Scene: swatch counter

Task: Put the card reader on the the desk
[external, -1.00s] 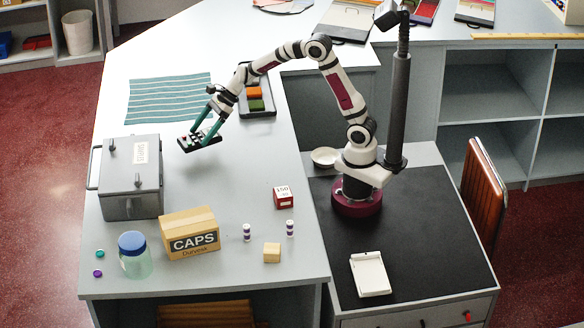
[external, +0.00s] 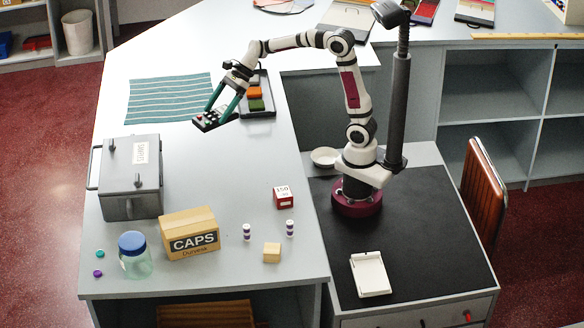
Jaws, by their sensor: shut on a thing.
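The card reader (external: 205,122) is a dark, flat device with small pale, red and green keys. My gripper (external: 217,111) is shut on it, with a teal finger on either side. It holds the reader, slightly tilted, in the air over the left grey counter, just right of the striped cloth's lower right corner. The desk (external: 440,235) has a black top and stands at the right, with my arm's base on it. The reader is well to the left of the desk and apart from it.
A white holder (external: 371,274) lies at the desk's front, and a white bowl (external: 325,157) at its back left. A dark tray (external: 262,108) with coloured blocks is right of the reader. A grey box (external: 131,180), CAPS carton (external: 189,234) and jar (external: 134,258) stand on the counter.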

